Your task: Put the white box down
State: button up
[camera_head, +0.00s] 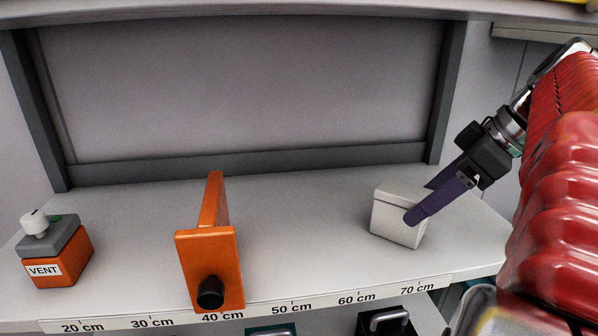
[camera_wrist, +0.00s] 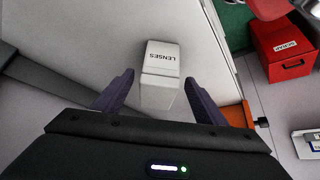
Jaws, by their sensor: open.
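The white box (camera_head: 398,216) stands on the light shelf, above the ruler strip between about 60 and 70 cm. In the wrist view the white box (camera_wrist: 161,75) shows the word LENSES on one face. My gripper (camera_head: 422,202) reaches down to it from the upper right, with one purple finger in front of the box and the other behind it. In the wrist view my gripper (camera_wrist: 158,88) is open, with its fingers on either side of the box and visible gaps between. The box seems to rest on the shelf.
An orange bracket with a black knob (camera_head: 210,270) stands left of the box. An orange VENT box (camera_head: 57,256) is at the far left. A dark frame (camera_head: 250,162) borders the back panel. The wrist view shows a red box (camera_wrist: 283,50) off the shelf. Free shelf lies between bracket and white box.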

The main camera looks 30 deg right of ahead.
jog(key=shift+s+d, duration=0.7)
jog(key=shift+s, duration=0.6)
jog(key=shift+s+d, duration=0.7)
jog(key=shift+s, duration=0.55)
jog(key=shift+s+d, duration=0.7)
jog(key=shift+s, duration=0.6)
